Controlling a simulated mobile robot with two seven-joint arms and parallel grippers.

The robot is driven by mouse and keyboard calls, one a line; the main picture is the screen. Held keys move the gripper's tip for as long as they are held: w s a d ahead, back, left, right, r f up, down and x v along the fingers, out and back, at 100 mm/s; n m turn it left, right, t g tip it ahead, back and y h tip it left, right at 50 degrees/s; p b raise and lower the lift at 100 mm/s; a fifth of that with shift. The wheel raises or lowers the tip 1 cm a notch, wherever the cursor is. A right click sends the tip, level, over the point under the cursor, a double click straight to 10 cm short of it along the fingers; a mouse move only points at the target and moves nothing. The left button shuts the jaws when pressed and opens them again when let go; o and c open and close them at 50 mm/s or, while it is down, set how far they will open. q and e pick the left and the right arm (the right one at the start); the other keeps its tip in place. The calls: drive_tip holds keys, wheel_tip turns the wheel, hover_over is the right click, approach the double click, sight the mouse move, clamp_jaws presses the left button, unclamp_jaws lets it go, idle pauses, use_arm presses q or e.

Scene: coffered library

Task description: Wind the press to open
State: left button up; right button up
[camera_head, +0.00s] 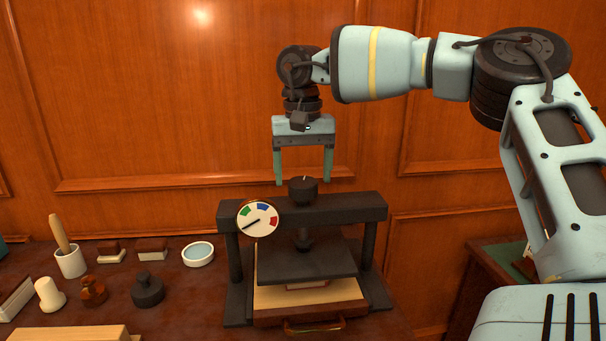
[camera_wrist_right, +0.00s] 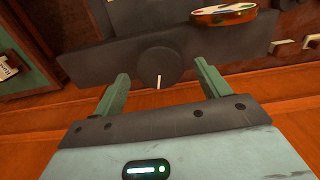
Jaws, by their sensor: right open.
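The dark press (camera_head: 352,208) stands on the desk, with a crossbeam on two posts. Its round black knob (camera_head: 303,190) sits on top of the crossbeam and also shows in the right wrist view (camera_wrist_right: 160,66), with a white mark. A dial (camera_head: 258,218) with coloured sectors is fixed at the left of the beam. The dark pressing plate (camera_head: 305,262) is low, over a small block (camera_head: 307,285) on a wooden board (camera_head: 335,292). My right gripper (camera_head: 303,182) is open and points down, its fingers on either side above the knob. My left gripper is not in view.
Left of the press are a white cup with a wooden handle (camera_head: 70,260), a shallow white dish (camera_head: 198,254), a black weight (camera_head: 148,290), a brown stamp (camera_head: 93,291) and small blocks. A brass handle (camera_head: 314,326) projects at the press front. The panelled wall (camera_head: 160,100) is close behind.

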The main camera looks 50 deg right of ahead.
sight(303, 181)
wheel_tip(303, 181, up, 7)
drive_tip(key=shift+f, duration=0.1)
idle(0.5)
drive_tip(key=m, duration=0.3)
drive_tip(key=shift+m, duration=0.4)
drive_tip(key=m, duration=0.4)
drive_tip(key=shift+s, duration=0.1)
drive_tip(key=m, duration=0.6)
drive_tip(key=shift+f+m+p, duration=0.15)
drive_tip(key=shift+m+p, duration=0.2)
drive_tip(key=shift+m, duration=0.05)
drive_tip(key=shift+f, duration=0.1)
drive_tip(key=shift+f, duration=3.8)
drive_tip(key=shift+c, duration=0.2)
